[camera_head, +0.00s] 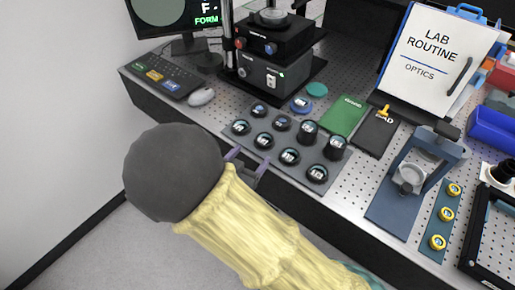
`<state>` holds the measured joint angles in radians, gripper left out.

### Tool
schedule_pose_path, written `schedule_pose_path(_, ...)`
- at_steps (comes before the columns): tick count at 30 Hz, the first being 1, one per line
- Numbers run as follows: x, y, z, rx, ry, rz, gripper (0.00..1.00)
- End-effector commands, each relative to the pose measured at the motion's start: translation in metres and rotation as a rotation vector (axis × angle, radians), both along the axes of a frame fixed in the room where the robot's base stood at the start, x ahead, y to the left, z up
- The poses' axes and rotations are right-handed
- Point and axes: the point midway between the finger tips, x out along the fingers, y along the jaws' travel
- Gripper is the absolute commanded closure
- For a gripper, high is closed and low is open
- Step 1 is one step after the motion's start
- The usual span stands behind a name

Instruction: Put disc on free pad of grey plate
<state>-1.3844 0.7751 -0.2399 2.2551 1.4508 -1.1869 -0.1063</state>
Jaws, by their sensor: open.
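A dark grey plate (285,170) lies along the front of the perforated bench, carrying several round black holders with shiny discs, such as a front disc (317,173) and a back disc (259,108). I cannot tell which pad is free. A blue round piece with a shiny disc (301,104) sits behind the plate. My gripper (247,164) is open, just in front of the plate's left front edge. Its fingers show as small purple-grey tips beyond my arm. I see nothing between them, but the view there is partly hidden by my own arm.
A blue-grey stand (395,211) and a strip with yellow rings (437,222) are at right.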

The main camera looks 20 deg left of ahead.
Motion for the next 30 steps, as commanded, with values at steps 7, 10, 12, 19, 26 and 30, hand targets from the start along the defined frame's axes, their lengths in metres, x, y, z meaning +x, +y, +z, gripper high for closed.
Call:
schedule_pose_path(7,-0.035,0.008,0.007,0.001,0.0,0.003,0.29)
schedule_pose_path(10,-0.038,0.008,0.008,0.0,0.0,0.001,0.29)
schedule_pose_path(12,-0.039,0.008,0.008,0.0,0.0,0.001,0.29)
schedule_pose_path(19,-0.039,0.008,0.008,0.0,-0.001,0.002,0.29)
schedule_pose_path(26,-0.039,0.008,0.008,0.0,-0.001,0.002,0.29)
schedule_pose_path(30,-0.039,0.008,0.008,0.0,-0.001,0.002,0.29)
